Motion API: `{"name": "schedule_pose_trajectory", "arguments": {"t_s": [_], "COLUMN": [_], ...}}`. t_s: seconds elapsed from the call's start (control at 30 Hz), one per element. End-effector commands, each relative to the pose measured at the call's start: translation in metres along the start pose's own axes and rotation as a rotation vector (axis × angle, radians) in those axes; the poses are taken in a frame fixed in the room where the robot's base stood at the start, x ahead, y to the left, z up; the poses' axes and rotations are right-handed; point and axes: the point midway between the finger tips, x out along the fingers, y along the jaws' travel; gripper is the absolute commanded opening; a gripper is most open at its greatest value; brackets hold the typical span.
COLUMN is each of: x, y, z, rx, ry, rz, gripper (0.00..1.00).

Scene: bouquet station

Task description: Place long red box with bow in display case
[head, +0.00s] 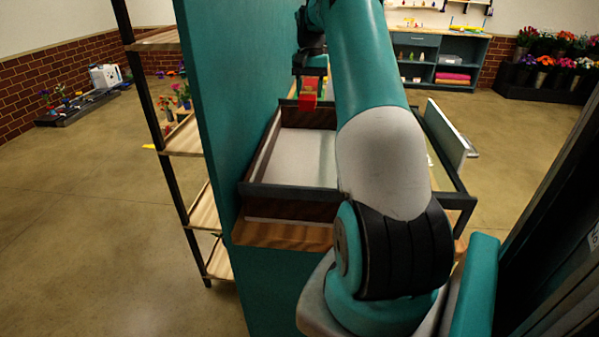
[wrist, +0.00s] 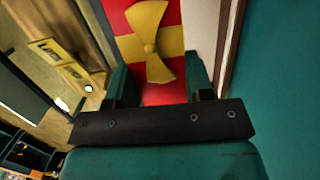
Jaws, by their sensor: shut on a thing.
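The long red box (wrist: 165,95) with a yellow bow (wrist: 150,42) is between the fingers of my gripper (wrist: 158,82), which is shut on it. In the head view the red box (head: 307,102) shows as a small red end at the far-left part of the display case (head: 300,193), beneath my wrist. The case has a dark frame and a pale inner floor. I cannot tell whether the box is inside the case or above its far edge. My arm hides much of the case's right side and most of the box.
A white door panel (head: 446,132) with a handle stands open at the case's right. A teal wall (head: 215,150) borders the case on the left, with a wooden shelf rack (head: 186,138) beyond it. Flower stands (head: 545,75) and a teal cabinet (head: 440,58) are at the back.

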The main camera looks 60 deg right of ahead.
Motion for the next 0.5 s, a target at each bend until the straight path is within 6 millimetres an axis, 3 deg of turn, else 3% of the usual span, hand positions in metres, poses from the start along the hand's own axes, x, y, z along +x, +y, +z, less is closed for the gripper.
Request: {"name": "schedule_pose_trajectory", "arguments": {"t_s": [0.03,0.27,0.5], "x": [0.01,0.032,0.092], "y": [-0.001,-0.002,-0.001], "z": [-0.001,-0.004,-0.012], "rx": [-0.002,-0.004,-0.002], "ry": [0.001,-0.003,-0.007], "rz": [0.0,0.0,0.001], "gripper": [0.21,0.21,0.21]}}
